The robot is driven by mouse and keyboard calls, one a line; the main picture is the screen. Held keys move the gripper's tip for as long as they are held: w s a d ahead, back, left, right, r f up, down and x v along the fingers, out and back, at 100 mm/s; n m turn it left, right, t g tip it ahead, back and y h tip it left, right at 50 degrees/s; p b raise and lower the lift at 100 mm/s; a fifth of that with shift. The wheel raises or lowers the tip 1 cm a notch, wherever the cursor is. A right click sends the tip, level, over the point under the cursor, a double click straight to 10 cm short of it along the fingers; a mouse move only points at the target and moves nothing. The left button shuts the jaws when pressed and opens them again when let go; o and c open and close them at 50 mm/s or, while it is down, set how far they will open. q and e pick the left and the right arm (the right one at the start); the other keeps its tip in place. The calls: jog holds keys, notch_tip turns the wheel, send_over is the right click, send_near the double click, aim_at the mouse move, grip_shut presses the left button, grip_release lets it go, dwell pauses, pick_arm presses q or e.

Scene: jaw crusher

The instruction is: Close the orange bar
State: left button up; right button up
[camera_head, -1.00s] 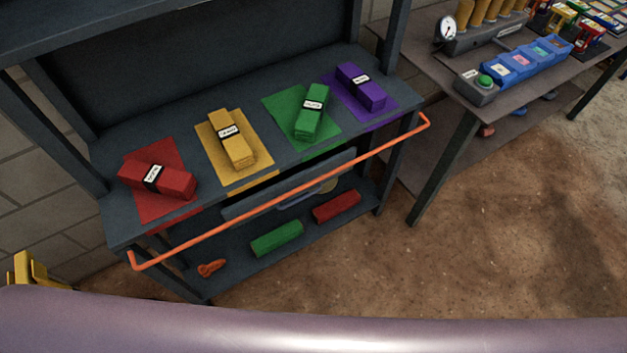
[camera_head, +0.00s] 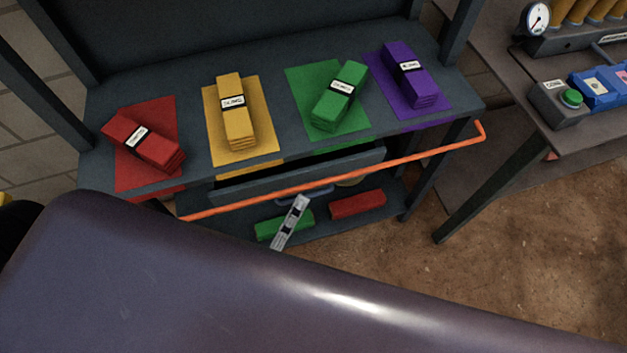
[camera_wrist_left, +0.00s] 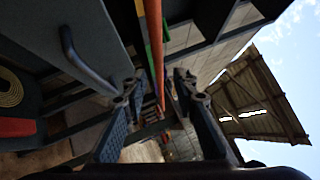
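The orange bar (camera_head: 400,162) runs along the front of the dark workbench, below its top and in front of a drawer (camera_head: 340,165). My left gripper (camera_head: 297,203) shows as a grey finger just below the middle of the bar in the head view; my arm hides the rest. In the left wrist view, my left gripper (camera_wrist_left: 158,88) has its two fingers apart, and the orange bar (camera_wrist_left: 155,45) runs in the gap between them as seen, beyond the fingertips. I cannot tell whether they touch. My right gripper is not in view.
Red, yellow, green and purple labelled blocks lie on coloured mats on the workbench top (camera_head: 270,85). A green block (camera_head: 270,228) and a red block (camera_head: 357,204) lie on the lower shelf. The drawer's handle (camera_wrist_left: 80,60) sticks out near the left finger. A second table stands at right.

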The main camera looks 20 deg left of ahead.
aim_at(311, 184)
pick_arm(q)
jog(key=shift+p+x, duration=0.45)
jog(key=shift+x, duration=2.45)
grip_shut()
